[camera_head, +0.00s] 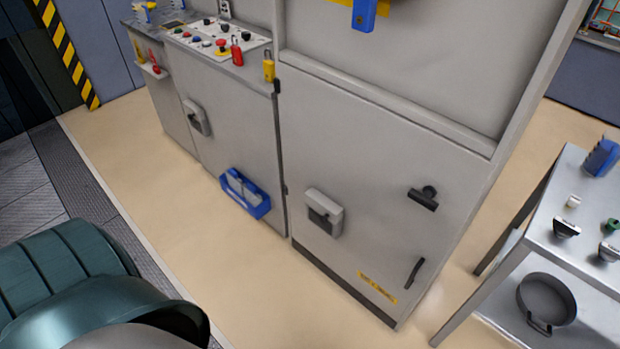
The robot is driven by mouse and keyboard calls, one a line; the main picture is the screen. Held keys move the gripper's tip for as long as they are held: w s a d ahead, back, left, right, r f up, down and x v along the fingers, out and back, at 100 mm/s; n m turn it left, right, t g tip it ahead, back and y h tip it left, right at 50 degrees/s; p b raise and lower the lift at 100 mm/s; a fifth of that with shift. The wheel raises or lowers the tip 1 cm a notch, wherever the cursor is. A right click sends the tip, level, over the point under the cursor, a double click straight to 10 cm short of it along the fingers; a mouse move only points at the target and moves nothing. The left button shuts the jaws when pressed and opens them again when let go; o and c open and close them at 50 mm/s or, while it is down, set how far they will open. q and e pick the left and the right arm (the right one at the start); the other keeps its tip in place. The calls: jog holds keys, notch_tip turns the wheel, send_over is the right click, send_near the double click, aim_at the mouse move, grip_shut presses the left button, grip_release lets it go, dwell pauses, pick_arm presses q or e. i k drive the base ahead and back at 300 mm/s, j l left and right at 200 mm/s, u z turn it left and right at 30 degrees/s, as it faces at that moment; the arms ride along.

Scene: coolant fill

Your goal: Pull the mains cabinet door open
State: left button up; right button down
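The mains cabinet is a large grey cabinet, and its lower door (355,190) looks shut. The door has a black bar handle (414,273) near its lower right and a black knob-like handle (424,198) above that. A grey box with a dark front (324,212) sits on the door's left part, and a yellow label (376,288) is near the bottom edge. I cannot tell which door the task means by name. Neither of my grippers shows in this view.
A metal table (573,243) with small items on it and a round pan (546,299) on its lower shelf stands at the right, close to the cabinet. A blue holder (245,192) hangs on the left panel. Beige floor (240,275) in front is clear.

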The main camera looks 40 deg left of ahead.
aim_at(366, 156)
jog(key=u, duration=0.7)
